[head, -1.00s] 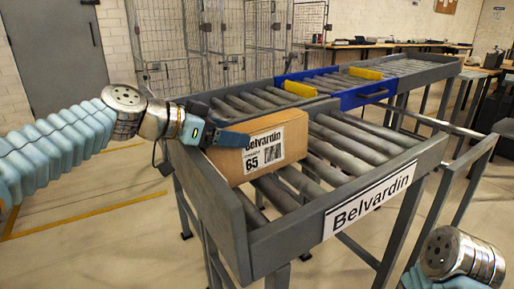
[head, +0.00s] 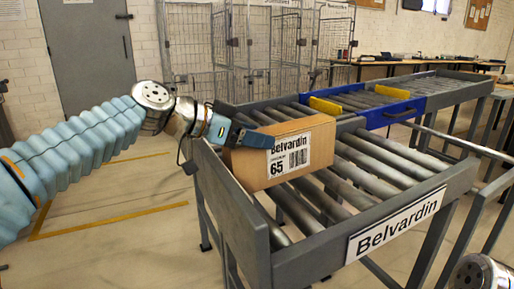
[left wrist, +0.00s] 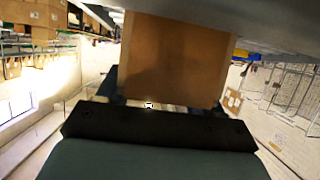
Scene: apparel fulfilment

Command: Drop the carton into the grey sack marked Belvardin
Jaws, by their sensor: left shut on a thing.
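The carton (head: 262,168) is a brown box with a white label reading Belvardin and 65. It is at the left side of the roller conveyor, on or just above the rollers; I cannot tell if it touches them. My left gripper (head: 248,137) is shut on the carton's upper edge from the left. In the left wrist view the carton (left wrist: 175,60) fills the top middle, in front of the gripper (left wrist: 160,105). No grey sack shows in either view. My right gripper is out of the picture; only a silver joint of that arm shows at the lower right.
The grey conveyor (head: 325,245) carries a Belvardin sign (head: 394,226) on its near end. A blue section (head: 390,112) with yellow blocks lies farther back. Wire cages (head: 205,55) stand behind. Open floor lies to the left.

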